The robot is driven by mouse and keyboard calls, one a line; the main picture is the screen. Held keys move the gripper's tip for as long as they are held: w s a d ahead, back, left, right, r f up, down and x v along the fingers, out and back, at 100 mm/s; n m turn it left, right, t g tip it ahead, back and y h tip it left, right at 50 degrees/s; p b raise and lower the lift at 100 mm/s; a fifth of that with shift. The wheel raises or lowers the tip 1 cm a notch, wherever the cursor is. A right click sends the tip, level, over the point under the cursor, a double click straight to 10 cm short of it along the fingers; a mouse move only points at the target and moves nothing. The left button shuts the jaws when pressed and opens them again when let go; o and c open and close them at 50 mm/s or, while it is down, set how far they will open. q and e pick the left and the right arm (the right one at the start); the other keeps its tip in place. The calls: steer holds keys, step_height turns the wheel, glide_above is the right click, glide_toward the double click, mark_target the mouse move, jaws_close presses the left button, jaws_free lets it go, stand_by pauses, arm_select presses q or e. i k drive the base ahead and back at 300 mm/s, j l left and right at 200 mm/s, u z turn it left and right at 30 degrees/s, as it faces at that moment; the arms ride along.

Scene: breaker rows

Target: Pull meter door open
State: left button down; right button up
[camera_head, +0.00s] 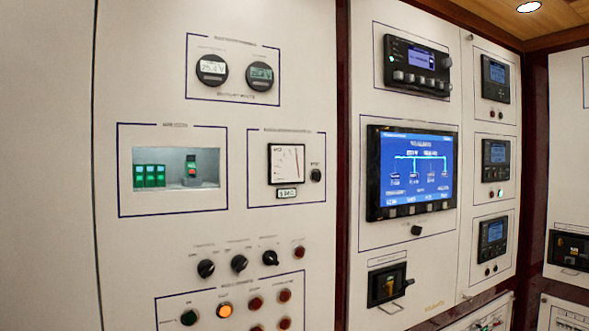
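A tall white panel (110,255) fills the left half, its face flat and flush with its surroundings. It carries two round digital meters, a left one (212,70) and a right one (260,76), near the top. A square needle meter (286,163) sits lower right on the same panel. I cannot tell which part is the meter door; no panel stands visibly ajar. Neither of my grippers is in view.
A recessed window (176,169) holds green-lit breakers. Knobs (239,263) and lamps (225,310) sit below. Right of a dark red gap (341,130), another white panel has a blue screen (411,172) and a black breaker (387,284) with a protruding handle.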

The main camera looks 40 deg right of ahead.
mark_target(253, 82)
steer(key=z, duration=1)
